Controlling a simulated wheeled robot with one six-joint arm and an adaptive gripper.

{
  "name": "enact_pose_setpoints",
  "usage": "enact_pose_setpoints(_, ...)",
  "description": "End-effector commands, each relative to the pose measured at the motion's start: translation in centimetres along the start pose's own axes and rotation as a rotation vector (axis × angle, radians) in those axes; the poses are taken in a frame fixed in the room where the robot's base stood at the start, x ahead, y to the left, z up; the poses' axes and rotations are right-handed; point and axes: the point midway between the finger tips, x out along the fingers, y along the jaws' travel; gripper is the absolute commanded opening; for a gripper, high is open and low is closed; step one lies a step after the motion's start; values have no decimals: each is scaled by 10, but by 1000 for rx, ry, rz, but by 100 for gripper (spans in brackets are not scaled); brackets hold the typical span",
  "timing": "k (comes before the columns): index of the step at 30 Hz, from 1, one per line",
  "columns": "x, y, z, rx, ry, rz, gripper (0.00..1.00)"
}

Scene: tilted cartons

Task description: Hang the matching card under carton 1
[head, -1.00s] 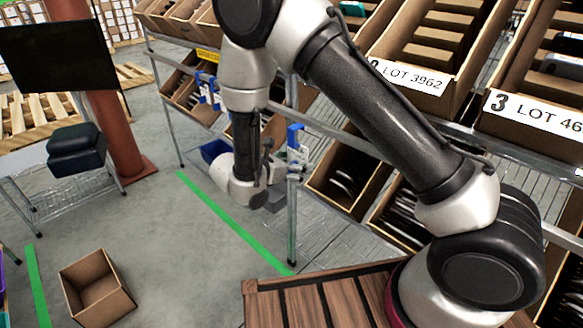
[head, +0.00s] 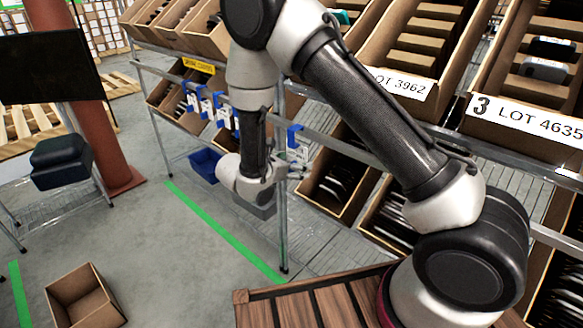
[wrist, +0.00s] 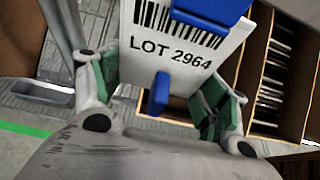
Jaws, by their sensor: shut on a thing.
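My gripper (wrist: 160,92) is shut on a white card (wrist: 185,50) with a barcode and the text LOT 2964. A blue clip (wrist: 208,10) sits at the card's top, and a blue tab (wrist: 160,93) shows at its lower edge between the fingers. In the head view my gripper (head: 282,172) is by the shelf's front post, with the blue clip (head: 296,140) just above it. Cartons labelled LOT 3962 (head: 402,84) and 3 LOT 4635 (head: 530,118) are tilted on the upper shelf. No label reading 1 is visible; my arm covers part of the row.
Several cards on blue clips (head: 212,103) hang along the rail at left, near a yellow sign (head: 198,65). A blue bin (head: 205,165) and lower cartons (head: 337,185) sit below. An open box (head: 85,298) is on the floor.

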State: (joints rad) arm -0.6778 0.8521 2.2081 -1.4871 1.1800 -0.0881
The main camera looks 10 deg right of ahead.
Motion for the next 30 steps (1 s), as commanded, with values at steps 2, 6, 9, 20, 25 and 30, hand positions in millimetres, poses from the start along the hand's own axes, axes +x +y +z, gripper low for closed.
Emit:
enact_pose_setpoints(2, 4, 0, 2, 0, 0, -1, 52)
enact_pose_setpoints(6, 10, 0, 4, 0, 0, -1, 52)
enact_pose_setpoints(9, 15, 0, 6, 0, 0, -1, 52)
enact_pose_setpoints(20, 31, 0, 13, 0, 0, -1, 52)
enact_pose_setpoints(25, 39, 0, 16, 1, 0, -1, 52)
enact_pose_setpoints(30, 47, 0, 20, 0, 0, -1, 52)
